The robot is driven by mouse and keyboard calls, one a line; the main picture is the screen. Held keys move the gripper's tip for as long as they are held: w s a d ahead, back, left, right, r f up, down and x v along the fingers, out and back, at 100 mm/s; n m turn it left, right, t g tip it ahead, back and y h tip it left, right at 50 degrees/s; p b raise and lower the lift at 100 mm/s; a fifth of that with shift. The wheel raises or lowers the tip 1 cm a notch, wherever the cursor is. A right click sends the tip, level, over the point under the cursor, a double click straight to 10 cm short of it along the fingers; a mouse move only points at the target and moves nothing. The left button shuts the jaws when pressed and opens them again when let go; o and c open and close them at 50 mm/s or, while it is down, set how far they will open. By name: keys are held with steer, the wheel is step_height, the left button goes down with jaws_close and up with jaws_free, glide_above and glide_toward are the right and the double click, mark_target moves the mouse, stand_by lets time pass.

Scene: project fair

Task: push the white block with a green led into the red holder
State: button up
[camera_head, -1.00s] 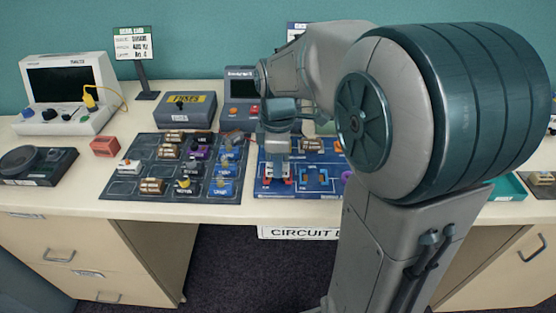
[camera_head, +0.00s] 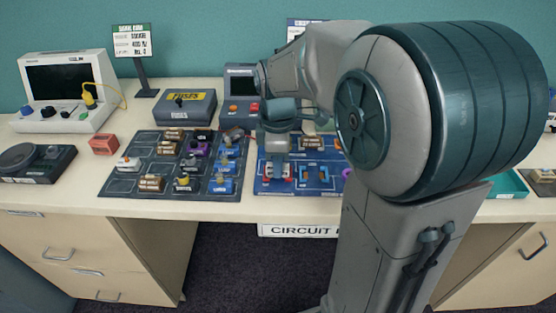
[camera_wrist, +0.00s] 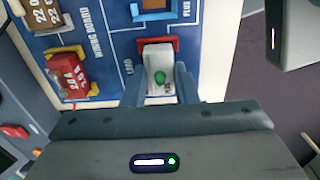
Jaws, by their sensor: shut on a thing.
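The white block with a green led (camera_wrist: 159,73) is between the fingers of my gripper (camera_wrist: 160,88) in the wrist view. The gripper is shut on it. The red holder (camera_wrist: 158,45) shows as a red bracket at the block's far end, on the blue wiring board (camera_wrist: 104,62). The holder's near side is hidden by my gripper, and I cannot tell how deep the block sits. In the head view my gripper (camera_head: 278,172) points down at the front left of the wiring board (camera_head: 330,186), with red parts of the holder (camera_head: 289,180) beside the fingertips.
A yellow holder with a red fuse block (camera_wrist: 68,76) is left of the gripper in the wrist view. A dark parts tray (camera_head: 125,184) with several blocks lies left of the board. A fuse box (camera_head: 186,108) stands behind it. The table's front edge is close.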

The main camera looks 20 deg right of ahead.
steer(key=shift+f, duration=0.25)
steer(key=o, duration=1.5)
steer(key=shift+o, duration=0.2)
steer(key=shift+r, duration=0.1)
steer(key=shift+r+p, duration=3.2)
steer(key=shift+r, duration=0.8)
steer(key=s+m+t, duration=0.2)
steer(key=s+m, duration=1.1)
steer(key=m, duration=0.1)
steer(key=shift+s+m+t+p, duration=0.3)
steer(key=shift+s+t+p, duration=0.05)
steer(key=shift+t, duration=0.05)
